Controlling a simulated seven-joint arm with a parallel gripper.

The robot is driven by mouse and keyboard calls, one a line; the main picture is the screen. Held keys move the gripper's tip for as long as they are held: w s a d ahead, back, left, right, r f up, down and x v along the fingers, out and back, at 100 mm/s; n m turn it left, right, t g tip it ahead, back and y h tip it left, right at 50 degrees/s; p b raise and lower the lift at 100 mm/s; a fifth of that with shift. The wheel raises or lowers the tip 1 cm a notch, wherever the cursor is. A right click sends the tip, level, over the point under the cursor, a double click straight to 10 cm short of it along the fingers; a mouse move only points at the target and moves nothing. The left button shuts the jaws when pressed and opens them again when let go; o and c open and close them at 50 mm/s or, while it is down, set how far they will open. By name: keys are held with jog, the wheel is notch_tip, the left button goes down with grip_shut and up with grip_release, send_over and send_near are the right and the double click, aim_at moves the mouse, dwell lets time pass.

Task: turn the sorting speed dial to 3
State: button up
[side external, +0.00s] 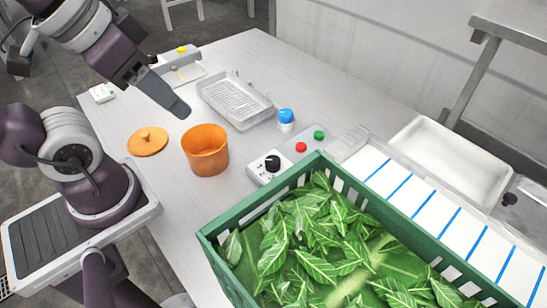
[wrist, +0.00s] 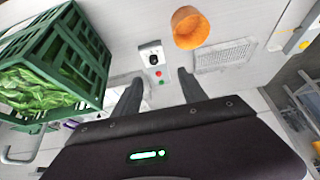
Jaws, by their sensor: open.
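The sorting speed dial (side external: 272,162) is a black round knob on a small white control box (side external: 259,171), beside the green crate. In the wrist view the dial (wrist: 153,59) shows beyond the fingertips, near the middle; its numbers are too small to read. My gripper (side external: 180,108) is in the air above the left part of the table, up and left of the dial and apart from it. In the wrist view my gripper (wrist: 159,77) has its two fingers spread wide with nothing between them.
A green crate (side external: 228,217) of leaves stands in front of the dial. An orange pot (side external: 206,152) is left of it, with its lid (side external: 148,141). Red (side external: 301,147) and green (side external: 319,135) buttons, a blue-capped jar (side external: 286,117) and a clear tray (side external: 266,119) lie behind.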

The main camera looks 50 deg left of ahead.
jog(key=w+f+m+g, duration=0.1)
jog(key=w+m+g, duration=0.1)
jog(key=w+m, duration=0.25)
jog(key=m+g, duration=0.3)
jog(key=m, duration=0.8)
send_over(273, 160)
jog(key=shift+n, duration=0.25)
notch_tip(273, 160, down, 14)
jog(key=shift+s+a+r, duration=0.1)
jog(key=shift+a, duration=0.05)
jog(key=shift+g, duration=0.3)
notch_tip(273, 160, down, 7)
jog(key=shift+f, duration=0.5)
grip_shut()
